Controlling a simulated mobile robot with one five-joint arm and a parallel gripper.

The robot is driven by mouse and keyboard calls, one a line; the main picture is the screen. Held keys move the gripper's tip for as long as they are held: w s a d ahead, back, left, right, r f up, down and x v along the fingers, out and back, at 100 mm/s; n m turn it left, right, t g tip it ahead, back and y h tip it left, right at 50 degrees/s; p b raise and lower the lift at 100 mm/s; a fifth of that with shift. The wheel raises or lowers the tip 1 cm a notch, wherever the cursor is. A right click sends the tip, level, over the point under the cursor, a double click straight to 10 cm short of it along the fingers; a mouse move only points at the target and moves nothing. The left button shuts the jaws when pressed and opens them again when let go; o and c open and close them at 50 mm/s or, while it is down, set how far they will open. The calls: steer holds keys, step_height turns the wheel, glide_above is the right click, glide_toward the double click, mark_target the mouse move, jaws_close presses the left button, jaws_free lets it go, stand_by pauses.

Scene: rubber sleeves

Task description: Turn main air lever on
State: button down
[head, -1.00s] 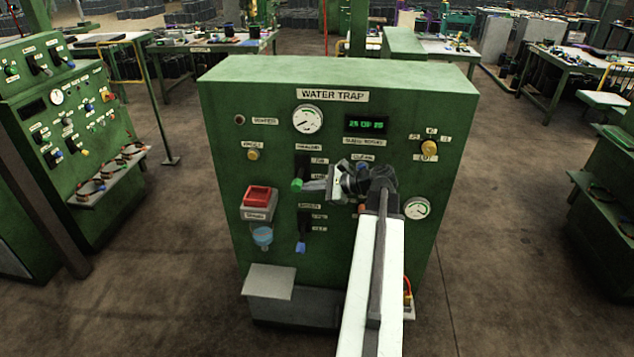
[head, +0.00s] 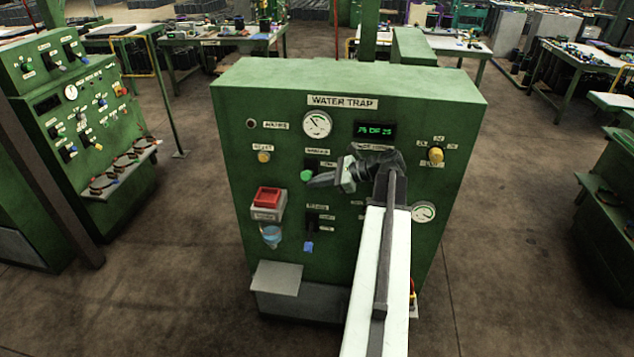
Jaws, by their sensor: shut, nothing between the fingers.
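The green panel cabinet (head: 240,160), labelled WATER TRAP, stands in front of me. A green-tipped lever (head: 306,175) sits below the round gauge (head: 317,124), under a label too small to read surely. Its tip is raised beside its dark slot. A blue-tipped lever (head: 308,246) hangs down lower on the panel. My wrist and arm hide part of the panel to the right.
A red button box (head: 267,198) and a blue cup-like part (head: 271,235) are on the panel's left. A yellow knob (head: 436,155) and a second gauge (head: 424,212) are on the right. A grey shelf (head: 276,278) juts out low in front.

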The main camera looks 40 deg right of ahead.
steer(key=shift+w+d+r, duration=0.1)
steer(key=shift+r, duration=0.3)
step_height(320, 180, down, 5)
steer(key=b, duration=0.5)
steer(key=p+v, duration=0.5)
steer(key=v, duration=0.6)
steer(key=shift+w+d, duration=0.3)
steer(key=shift+s, duration=0.1)
